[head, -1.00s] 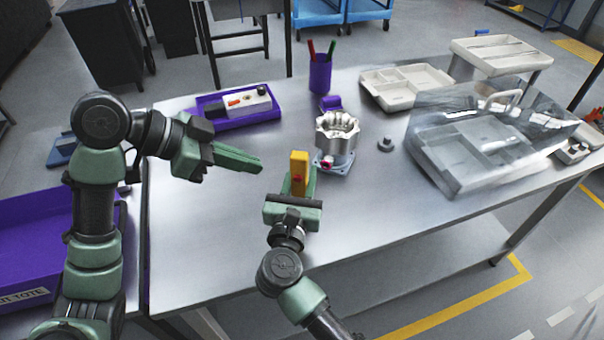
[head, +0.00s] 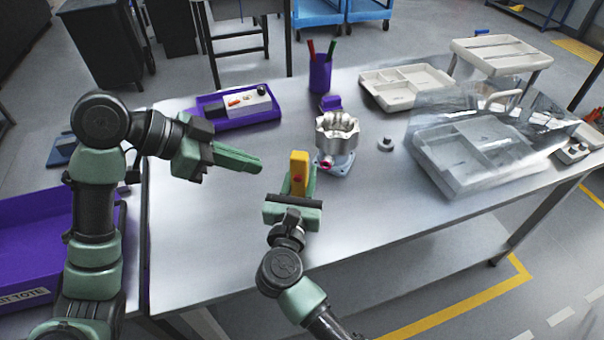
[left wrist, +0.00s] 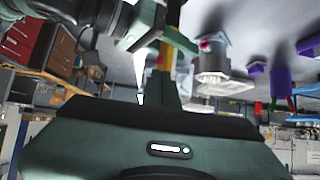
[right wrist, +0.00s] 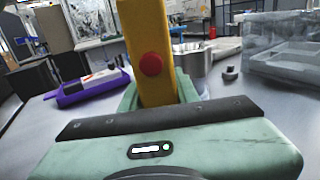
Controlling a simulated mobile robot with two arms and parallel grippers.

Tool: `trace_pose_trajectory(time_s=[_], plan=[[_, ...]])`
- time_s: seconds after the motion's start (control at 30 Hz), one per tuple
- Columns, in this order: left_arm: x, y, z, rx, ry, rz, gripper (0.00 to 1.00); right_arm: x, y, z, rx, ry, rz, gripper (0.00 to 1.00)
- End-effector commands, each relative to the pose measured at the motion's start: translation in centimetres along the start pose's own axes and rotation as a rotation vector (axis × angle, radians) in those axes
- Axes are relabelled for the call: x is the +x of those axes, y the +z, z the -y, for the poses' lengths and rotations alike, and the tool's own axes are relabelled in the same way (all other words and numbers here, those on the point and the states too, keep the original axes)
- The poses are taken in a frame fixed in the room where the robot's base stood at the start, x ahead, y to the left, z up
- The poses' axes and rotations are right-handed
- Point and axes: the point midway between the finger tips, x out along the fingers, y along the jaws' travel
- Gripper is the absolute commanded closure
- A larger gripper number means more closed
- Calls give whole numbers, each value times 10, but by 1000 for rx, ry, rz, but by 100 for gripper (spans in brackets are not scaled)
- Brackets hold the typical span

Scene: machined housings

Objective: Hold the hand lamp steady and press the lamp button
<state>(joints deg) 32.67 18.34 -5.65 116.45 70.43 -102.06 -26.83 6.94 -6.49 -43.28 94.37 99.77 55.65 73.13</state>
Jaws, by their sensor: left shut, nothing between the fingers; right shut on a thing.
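The yellow hand lamp (head: 299,170) stands upright in my right gripper (head: 301,188), which is shut on it above the table. Its red button (right wrist: 151,64) faces the right wrist camera and also shows as a small red spot in the head view. My left gripper (head: 258,166) is shut and empty. It is to the left of the lamp, its fingertips pointing towards it with a gap between. In the left wrist view part of the yellow lamp (left wrist: 172,15) shows, partly hidden by my right gripper (left wrist: 150,45).
A metal housing (head: 336,140) stands just right of the lamp. A purple tray (head: 243,120) lies behind my left gripper. A clear cover (head: 545,110) and a pale divided tray (head: 450,182) are at the right. The front middle of the table (head: 220,250) is clear.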

Motion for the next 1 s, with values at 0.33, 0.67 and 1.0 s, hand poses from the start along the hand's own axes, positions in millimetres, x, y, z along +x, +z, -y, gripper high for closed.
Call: trace_pose_trajectory(time_s=[0.33,0.67,1.0], plan=[[0,0,0,0,0,0,100,0,0,0,0,0,-1,100],[-1,-2,-1,12,-4,5,100,0,0,0,0,0,-1,100],[-20,-22,-44,403,-88,207,100,0,-1,0,0,0,-1,100]])
